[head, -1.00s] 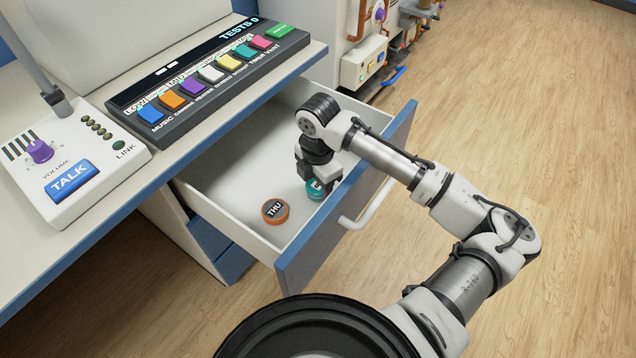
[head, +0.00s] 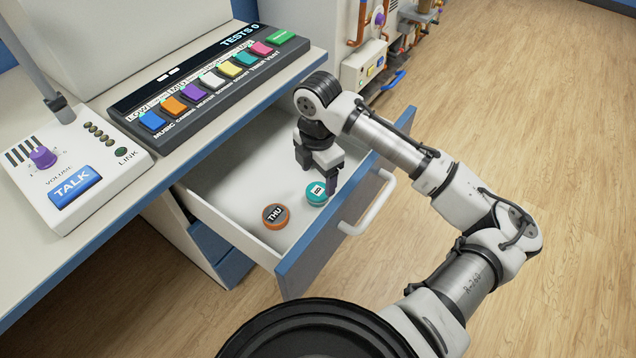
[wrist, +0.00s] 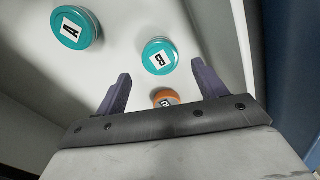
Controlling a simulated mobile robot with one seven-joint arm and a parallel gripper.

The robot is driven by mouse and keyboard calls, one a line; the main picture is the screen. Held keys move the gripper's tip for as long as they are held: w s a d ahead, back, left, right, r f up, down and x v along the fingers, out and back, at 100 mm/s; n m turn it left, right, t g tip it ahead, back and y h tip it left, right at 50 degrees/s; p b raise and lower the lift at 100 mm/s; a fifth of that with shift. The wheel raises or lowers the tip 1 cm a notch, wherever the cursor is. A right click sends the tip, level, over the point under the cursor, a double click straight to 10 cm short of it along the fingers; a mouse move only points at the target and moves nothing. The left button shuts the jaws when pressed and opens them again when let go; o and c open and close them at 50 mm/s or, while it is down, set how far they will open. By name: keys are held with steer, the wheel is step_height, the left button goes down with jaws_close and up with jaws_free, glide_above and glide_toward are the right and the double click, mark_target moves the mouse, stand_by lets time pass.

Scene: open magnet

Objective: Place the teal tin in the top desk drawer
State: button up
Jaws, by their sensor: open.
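A teal tin (head: 316,192) with a white label lies on the floor of the open top drawer (head: 228,165), near the drawer front. In the wrist view this teal tin (wrist: 160,57) has a letter like B and lies just beyond my fingers. My gripper (head: 319,172) is open and empty, just above the tin. The wrist view shows a second teal tin (wrist: 76,28) in the drawer, which I cannot make out in the head view. An orange tin (head: 275,215) marked THU lies beside the first teal tin; it shows partly in the wrist view (wrist: 165,97).
The drawer front (head: 345,225) with its white handle (head: 370,208) stands between my arm's base and the drawer's inside. The desk top holds a button panel (head: 215,85) and a talk box (head: 75,165). Wood floor to the right is clear.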

mark_target(318, 190)
step_height(318, 190, up, 6)
steer(key=shift+p, duration=0.3)
stand_by(1.1)
